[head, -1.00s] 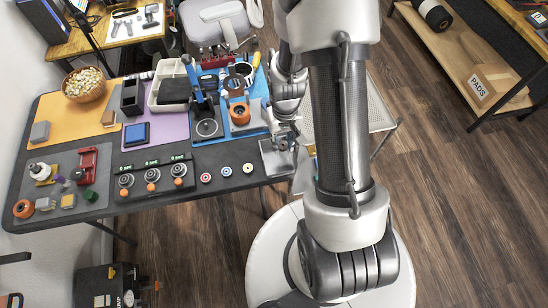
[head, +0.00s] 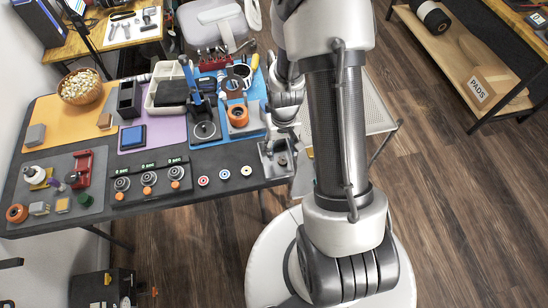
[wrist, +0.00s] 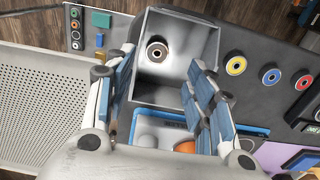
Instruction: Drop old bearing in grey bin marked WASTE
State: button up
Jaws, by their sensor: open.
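The grey bin (wrist: 205,45) is an open square metal box directly ahead of my gripper in the wrist view. In the head view the bin (head: 268,168) stands at the front right corner of the dark table. The old bearing (wrist: 157,51), a ring with a dark brown face, is inside the bin near one wall. It also shows as a small dark round thing in the head view (head: 282,160). My gripper (wrist: 160,72) is open over the bin, its blue-padded fingers apart, with nothing between them. I cannot read a WASTE mark.
Red, blue and yellow ringed discs (head: 225,174) lie left of the bin on the table. A blue mat holds a device with an orange round part (head: 238,116). A perforated metal shelf (wrist: 40,100) is beside the bin. A wooden bowl (head: 82,86) is far left.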

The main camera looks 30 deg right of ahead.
notch_tip(320, 180, up, 12)
dwell(0.6)
dwell(0.4)
jog(key=s+a+r+n+t, duration=0.1)
jog(key=s+a+r, duration=0.2)
jog(key=r, duration=0.3)
jog(key=s+a+r+n+t, duration=0.1)
jog(key=s+a+r+t, duration=0.1)
jog(key=s+a+r, duration=0.2)
jog(key=s+a+r+n+t, duration=0.1)
jog(key=s+a+r, duration=0.2)
jog(key=s+r, duration=0.3)
notch_tip(320, 180, up, 4)
jog(key=shift+s+a+f+t, duration=0.1)
jog(key=shift+s+a+t, duration=0.2)
jog(key=shift+a, duration=0.05)
